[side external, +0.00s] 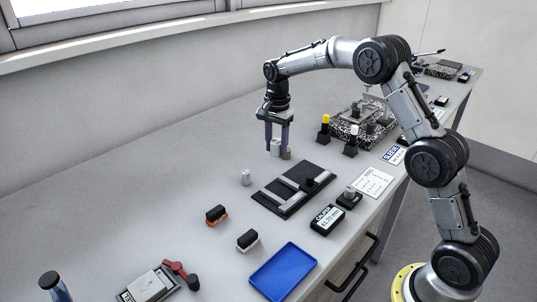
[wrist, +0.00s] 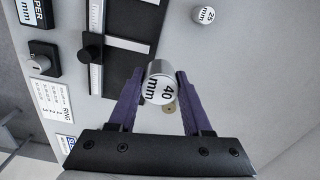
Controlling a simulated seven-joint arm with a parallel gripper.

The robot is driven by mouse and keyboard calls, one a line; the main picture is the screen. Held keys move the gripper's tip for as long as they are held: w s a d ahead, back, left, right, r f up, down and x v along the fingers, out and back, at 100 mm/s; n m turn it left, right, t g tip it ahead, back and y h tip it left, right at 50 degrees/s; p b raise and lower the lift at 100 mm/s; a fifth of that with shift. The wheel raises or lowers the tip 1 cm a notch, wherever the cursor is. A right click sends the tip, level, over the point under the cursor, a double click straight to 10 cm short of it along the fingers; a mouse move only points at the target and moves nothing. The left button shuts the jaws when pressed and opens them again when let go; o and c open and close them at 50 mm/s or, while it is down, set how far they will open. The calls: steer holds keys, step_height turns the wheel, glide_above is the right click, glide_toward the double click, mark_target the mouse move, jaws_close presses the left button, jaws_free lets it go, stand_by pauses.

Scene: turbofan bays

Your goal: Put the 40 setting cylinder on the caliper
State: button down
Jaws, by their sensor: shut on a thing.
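The 40 setting cylinder (wrist: 160,84) is silver, with "40 mm" on its white end face. My gripper (wrist: 157,92) is shut on it, one purple finger on each side. In the side external view my gripper (side external: 279,150) points down with the cylinder (side external: 275,147) at its fingertips, behind and left of the caliper (side external: 283,197). I cannot tell whether the cylinder touches the table. The caliper is a dark flat board with silver bars and a black knob; part of it shows in the wrist view (wrist: 121,72). Nothing lies between its bars that I can make out.
A smaller 25 mm cylinder (side external: 246,178) stands left of the caliper. A small brass-coloured piece (side external: 287,154) is beside my fingertips. The caliper's display (side external: 327,220), a blue tray (side external: 284,272) and two small blocks are in front. Posts and a patterned plate stand behind right.

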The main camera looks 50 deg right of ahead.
steer(key=s+a+r, duration=0.2)
steer(key=s+a, duration=0.1)
steer(key=s, duration=0.7)
steer(key=s+a+r, duration=0.3)
steer(key=s, duration=0.6)
glide_above(279, 191)
steer(key=f, duration=0.8)
steer(key=shift+s+a+f, duration=0.1)
steer(key=shift+s+f, duration=0.3)
steer(key=shift+w+f, duration=0.45)
steer(key=shift+f, duration=1.6)
steer(key=shift+f, duration=0.1)
steer(key=shift+c, duration=1.7)
jaws_free()
steer(key=shift+f, duration=0.1)
